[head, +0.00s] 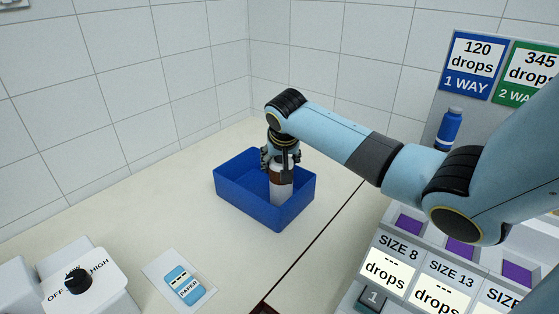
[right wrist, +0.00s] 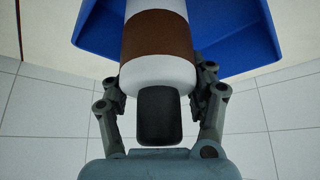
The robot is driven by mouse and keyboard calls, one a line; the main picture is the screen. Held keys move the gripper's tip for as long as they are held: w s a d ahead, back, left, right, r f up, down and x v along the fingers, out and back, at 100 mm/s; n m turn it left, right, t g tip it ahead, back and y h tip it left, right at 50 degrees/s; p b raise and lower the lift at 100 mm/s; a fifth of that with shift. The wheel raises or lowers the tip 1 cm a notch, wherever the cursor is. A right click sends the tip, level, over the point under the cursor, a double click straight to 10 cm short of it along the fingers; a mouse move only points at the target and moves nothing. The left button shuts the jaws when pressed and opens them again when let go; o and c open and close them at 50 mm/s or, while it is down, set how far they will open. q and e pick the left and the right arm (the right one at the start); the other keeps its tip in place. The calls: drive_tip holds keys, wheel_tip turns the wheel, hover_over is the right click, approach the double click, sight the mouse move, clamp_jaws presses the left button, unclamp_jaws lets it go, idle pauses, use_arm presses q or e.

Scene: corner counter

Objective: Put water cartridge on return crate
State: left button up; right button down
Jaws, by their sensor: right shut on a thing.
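The blue return crate (head: 240,205) stands on the counter in the middle of the head view. The water cartridge (head: 281,190), a white cylinder with a brown band, is upright inside the crate's right part. Whether its bottom touches the crate floor I cannot tell. My right gripper (head: 281,160) reaches over the crate and is shut on the cartridge near its top. In the right wrist view the cartridge (right wrist: 158,40) lies between the fingers, with a dark cap toward the palm, and the blue crate (right wrist: 235,35) is behind it. My left gripper is not in view.
A dispenser with size labels (head: 390,262) and a blue bottle (head: 449,128) are at the right. Tiled walls stand behind. The counter left of the crate is clear.

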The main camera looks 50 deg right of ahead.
drive_tip(key=c, duration=0.8)
unclamp_jaws()
drive_tip(key=o, duration=0.4)
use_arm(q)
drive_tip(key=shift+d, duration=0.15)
use_arm(e)
drive_tip(key=shift+o, duration=0.2)
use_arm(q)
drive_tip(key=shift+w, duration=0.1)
use_arm(e)
drive_tip(key=v, duration=1.2)
drive_tip(key=shift+a, duration=0.1)
